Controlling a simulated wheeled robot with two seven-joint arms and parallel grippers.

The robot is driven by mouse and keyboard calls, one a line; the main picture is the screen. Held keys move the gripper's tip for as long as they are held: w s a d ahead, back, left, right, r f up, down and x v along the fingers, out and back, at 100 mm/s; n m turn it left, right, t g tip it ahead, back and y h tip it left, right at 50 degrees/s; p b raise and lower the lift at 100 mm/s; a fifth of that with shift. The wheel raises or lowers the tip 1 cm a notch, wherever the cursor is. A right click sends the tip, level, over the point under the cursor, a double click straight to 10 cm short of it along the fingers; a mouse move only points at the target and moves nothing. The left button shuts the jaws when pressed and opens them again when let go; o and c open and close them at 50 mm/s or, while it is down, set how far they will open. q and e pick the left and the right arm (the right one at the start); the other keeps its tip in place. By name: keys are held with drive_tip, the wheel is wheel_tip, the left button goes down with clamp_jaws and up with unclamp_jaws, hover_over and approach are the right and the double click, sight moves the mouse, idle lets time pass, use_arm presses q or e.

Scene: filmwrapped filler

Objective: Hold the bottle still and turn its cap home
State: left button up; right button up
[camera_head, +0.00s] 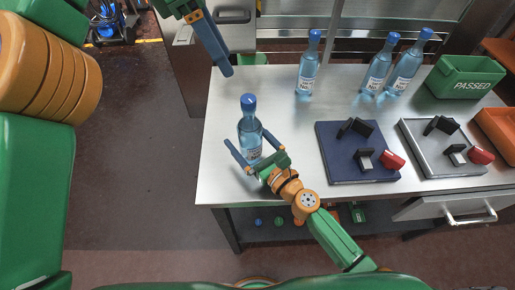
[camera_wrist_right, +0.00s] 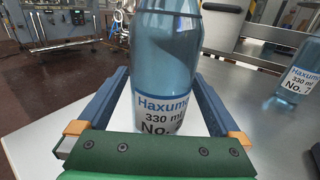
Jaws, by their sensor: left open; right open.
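A clear blue bottle (camera_head: 250,134) with a white label stands upright near the left front of the steel table. A blue cap (camera_head: 248,102) sits on its top; I cannot tell how tight it is. My right gripper (camera_head: 246,137) is open, with its fingers on either side of the bottle's body. In the right wrist view the bottle (camera_wrist_right: 165,75) stands between the two blue fingers, with gaps beside it; its cap is out of frame. My left gripper (camera_head: 226,70) is open and empty, pointing down, above and behind the bottle; its fingers overlap in the picture.
Several capped bottles stand farther back, one at the back middle (camera_head: 308,65). A dark blue board (camera_head: 336,172) and a grey board (camera_head: 420,160) with black fixtures lie to the right. A green PASSED bin (camera_head: 464,78) stands at the back right. Bare table (camera_head: 290,115) separates them from the bottle.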

drive_tip(key=shift+x, duration=1)
drive_tip(key=shift+s, duration=0.15)
drive_tip(key=shift+c, duration=0.4)
drive_tip(key=shift+d, duration=0.1)
drive_tip(key=c, duration=1.4)
drive_tip(key=shift+f, duration=0.1)
drive_tip(key=shift+c, duration=0.2)
